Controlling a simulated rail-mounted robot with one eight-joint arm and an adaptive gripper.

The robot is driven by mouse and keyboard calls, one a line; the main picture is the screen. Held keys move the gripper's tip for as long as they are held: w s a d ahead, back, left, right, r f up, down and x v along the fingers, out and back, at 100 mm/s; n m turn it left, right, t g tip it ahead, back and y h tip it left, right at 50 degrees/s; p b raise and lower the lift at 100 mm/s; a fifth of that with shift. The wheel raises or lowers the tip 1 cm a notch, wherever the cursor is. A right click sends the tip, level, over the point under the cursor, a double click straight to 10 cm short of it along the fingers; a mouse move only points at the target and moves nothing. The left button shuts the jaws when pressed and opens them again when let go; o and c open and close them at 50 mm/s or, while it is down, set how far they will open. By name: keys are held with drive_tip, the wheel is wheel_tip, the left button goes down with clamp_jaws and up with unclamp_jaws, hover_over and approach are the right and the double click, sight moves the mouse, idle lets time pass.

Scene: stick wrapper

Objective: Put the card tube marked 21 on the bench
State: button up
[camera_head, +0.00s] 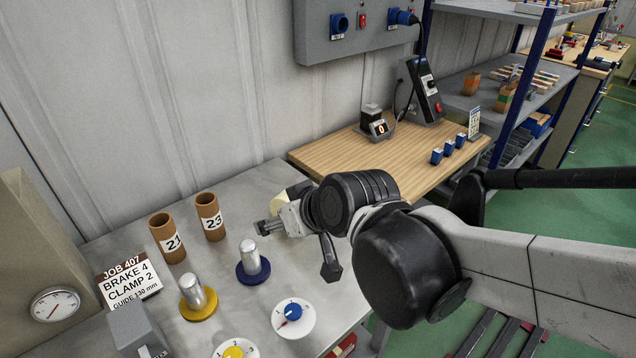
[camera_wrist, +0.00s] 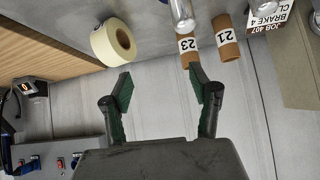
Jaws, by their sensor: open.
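The brown card tube marked 21 (camera_head: 168,238) stands upright on the grey metal worktop (camera_head: 215,275), near the wall. It also shows in the wrist view (camera_wrist: 228,38), at upper right. The card tube marked 23 (camera_head: 210,217) stands just right of it, apart, and shows in the wrist view (camera_wrist: 187,45). My gripper (camera_head: 264,239) is right of both tubes in the head view. In the wrist view its green-padded fingers (camera_wrist: 160,90) are spread with nothing between them. The right fingertip overlaps the picture of tube 23; contact cannot be told.
Metal posts stand on a yellow base (camera_head: 199,305) and a blue base (camera_head: 253,270). Dials (camera_head: 294,318) lie in front. A job card (camera_head: 130,285) is at left. A cream tape roll (camera_wrist: 113,42) lies beside my gripper. A wooden worktop (camera_head: 340,155) adjoins at right, with bare room.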

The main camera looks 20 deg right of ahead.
drive_tip(key=s+d+m+g+h, duration=0.1)
drive_tip(key=s+d+m+h, duration=0.2)
drive_tip(key=s+d, duration=0.6)
drive_tip(key=d, duration=0.2)
drive_tip(key=shift+s+d+r+m+g+h, duration=0.3)
drive_tip(key=shift+d+m+g+h, duration=0.1)
